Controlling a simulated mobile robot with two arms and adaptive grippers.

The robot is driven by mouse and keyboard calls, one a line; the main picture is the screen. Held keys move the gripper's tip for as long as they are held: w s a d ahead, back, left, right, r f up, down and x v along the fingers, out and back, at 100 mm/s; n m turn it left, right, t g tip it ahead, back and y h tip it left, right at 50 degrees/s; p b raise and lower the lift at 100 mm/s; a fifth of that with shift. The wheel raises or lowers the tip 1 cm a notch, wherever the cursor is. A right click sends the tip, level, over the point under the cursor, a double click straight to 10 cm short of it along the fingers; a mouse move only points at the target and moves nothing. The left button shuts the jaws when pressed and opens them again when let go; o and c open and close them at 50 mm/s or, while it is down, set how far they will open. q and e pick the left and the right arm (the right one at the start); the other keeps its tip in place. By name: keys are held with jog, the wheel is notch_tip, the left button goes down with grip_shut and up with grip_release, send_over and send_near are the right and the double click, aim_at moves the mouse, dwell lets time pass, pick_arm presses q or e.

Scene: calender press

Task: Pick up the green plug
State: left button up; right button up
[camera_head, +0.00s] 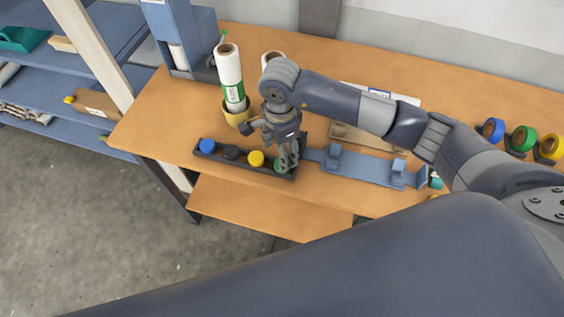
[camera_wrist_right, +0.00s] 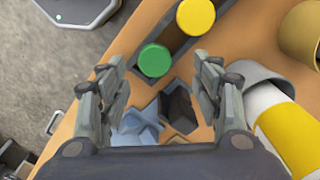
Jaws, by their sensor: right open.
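The green plug (camera_head: 279,166) sits at the right end of a black tray (camera_head: 228,163) on the wooden table, partly hidden behind my right gripper (camera_head: 288,163). In the right wrist view the green plug (camera_wrist_right: 154,60) shows its round top between the two open fingertips (camera_wrist_right: 158,65). The fingers stand on either side of it with gaps and do not grip it. My left gripper is out of view.
A blue fixture (camera_head: 362,166) lies right of the tray. Coloured tape rolls (camera_head: 523,139) stand at the far right. A blue shelf (camera_head: 97,70) is at the left.

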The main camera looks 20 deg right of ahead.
jog(key=f+p, duration=0.1)
jog(key=f, duration=0.1)
jog(key=f+p, duration=0.1)
jog(key=f, duration=0.1)
jog(key=shift+s+d, duration=0.15)
jog(key=shift+s, duration=0.25)
jog(key=shift+w+f, duration=0.1)
jog(key=shift+f, duration=0.25)
jog(key=c, duration=0.9)
